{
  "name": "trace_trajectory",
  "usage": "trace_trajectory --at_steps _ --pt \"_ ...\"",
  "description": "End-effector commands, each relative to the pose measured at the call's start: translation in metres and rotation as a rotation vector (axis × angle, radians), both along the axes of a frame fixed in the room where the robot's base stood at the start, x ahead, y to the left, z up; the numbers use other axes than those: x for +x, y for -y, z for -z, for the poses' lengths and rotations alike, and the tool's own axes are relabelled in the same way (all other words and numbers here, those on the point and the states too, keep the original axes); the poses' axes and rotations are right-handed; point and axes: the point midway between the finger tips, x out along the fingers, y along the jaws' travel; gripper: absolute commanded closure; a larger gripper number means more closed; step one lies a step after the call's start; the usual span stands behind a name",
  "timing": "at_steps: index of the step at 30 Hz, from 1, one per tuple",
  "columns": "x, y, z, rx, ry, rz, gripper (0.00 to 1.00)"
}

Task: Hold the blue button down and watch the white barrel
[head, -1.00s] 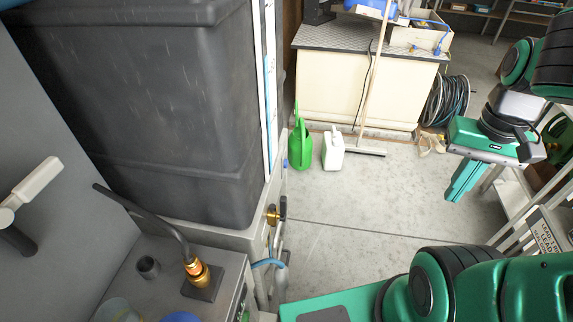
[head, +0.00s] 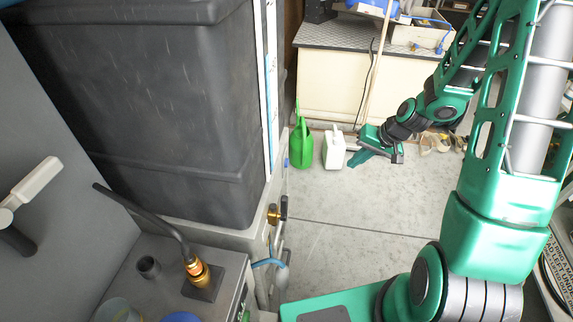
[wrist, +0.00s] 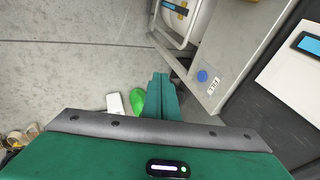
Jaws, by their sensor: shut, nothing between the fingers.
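The blue button (wrist: 202,76) is a small round disc on a grey panel, beside a small white label, in the wrist view. In the head view a small blue spot (head: 286,162) on the frame's side edge appears to be the same button. My gripper (wrist: 160,78) is shut and empty, its green fingers pointing left of the button and apart from it. A rounded whitish vessel (wrist: 197,17), possibly the white barrel, is cut off at the wrist view's top.
A big dark tank (head: 150,110) fills the left. A green watering can (head: 301,148) and a white jug (head: 333,150) stand on the floor by a cream cabinet (head: 325,80). A brass valve (head: 273,214) sticks out from the frame. The floor (head: 330,220) between is clear.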

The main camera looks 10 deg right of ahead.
Motion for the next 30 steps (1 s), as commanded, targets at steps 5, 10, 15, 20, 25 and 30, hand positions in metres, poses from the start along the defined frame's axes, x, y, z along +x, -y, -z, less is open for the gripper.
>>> trace_trajectory --at_steps 5,10,15,20,25,30 --pt "0.036 -0.025 0.043 0.142 0.071 0.06 1.0" --pt "0.066 -0.045 0.077 0.279 0.142 0.156 1.0" --pt "0.089 -0.057 0.104 0.404 0.203 0.279 1.0" --pt "0.102 -0.061 0.12 0.482 0.238 0.374 1.0" --pt "0.108 -0.06 0.127 0.516 0.256 0.425 1.0" --pt "0.109 -0.06 0.128 0.521 0.259 0.431 1.0"
